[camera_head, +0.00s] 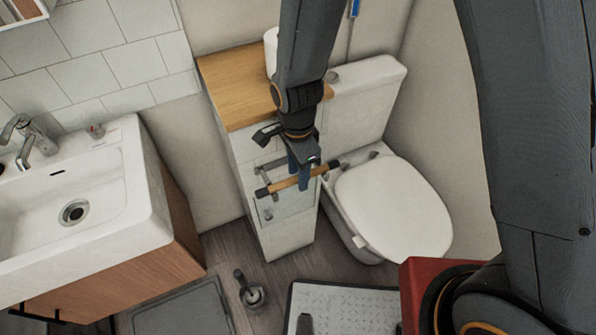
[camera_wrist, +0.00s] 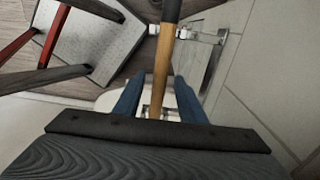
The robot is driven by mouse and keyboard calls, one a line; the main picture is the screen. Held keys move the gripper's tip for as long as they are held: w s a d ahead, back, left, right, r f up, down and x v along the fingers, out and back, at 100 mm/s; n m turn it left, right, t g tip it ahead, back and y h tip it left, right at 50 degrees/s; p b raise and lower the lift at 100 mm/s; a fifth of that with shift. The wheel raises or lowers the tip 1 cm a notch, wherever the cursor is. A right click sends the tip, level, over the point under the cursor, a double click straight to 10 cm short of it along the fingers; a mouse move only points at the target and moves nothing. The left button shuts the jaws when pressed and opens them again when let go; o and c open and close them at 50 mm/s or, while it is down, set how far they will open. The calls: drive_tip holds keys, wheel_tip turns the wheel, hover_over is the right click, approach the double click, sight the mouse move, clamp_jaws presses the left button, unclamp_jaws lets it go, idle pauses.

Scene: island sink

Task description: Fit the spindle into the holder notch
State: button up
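The spindle (camera_head: 283,185) is a wooden rod with black ends, lying slightly tilted in front of the tiled cabinet's face. The metal holder (camera_head: 271,163) is fixed to that face. My gripper (camera_head: 300,181) points down at the middle of the spindle, its blue fingers partly covering it. In the wrist view the spindle (camera_wrist: 162,70) runs between the two fingers, with a gap on each side, so the gripper looks open. A metal arm of the holder (camera_wrist: 208,37) meets the spindle near one black end. I cannot tell whether the ends sit in the notches.
The toilet (camera_head: 392,205) stands close on the right of the cabinet. A wooden top (camera_head: 235,85) with a paper roll (camera_head: 271,50) is above. The sink (camera_head: 90,200) is on the left. A toilet brush (camera_head: 251,293) and a shower tray or mat (camera_head: 345,300) are on the floor.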

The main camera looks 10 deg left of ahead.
wheel_tip(320, 180, up, 12)
drive_tip(key=b, duration=0.1)
drive_tip(key=shift+r+b, duration=0.2)
drive_tip(key=shift+b, duration=0.1)
idle(0.5)
drive_tip(key=s+d+r+n, duration=0.1)
drive_tip(key=d+n, duration=0.4)
drive_tip(key=d, duration=0.7)
drive_tip(key=s+d+r+n+t, duration=0.1)
drive_tip(key=d+n, duration=0.5)
drive_tip(key=d, duration=0.6)
drive_tip(key=shift+s+d+n, duration=0.15)
drive_tip(key=shift+s+n, duration=0.15)
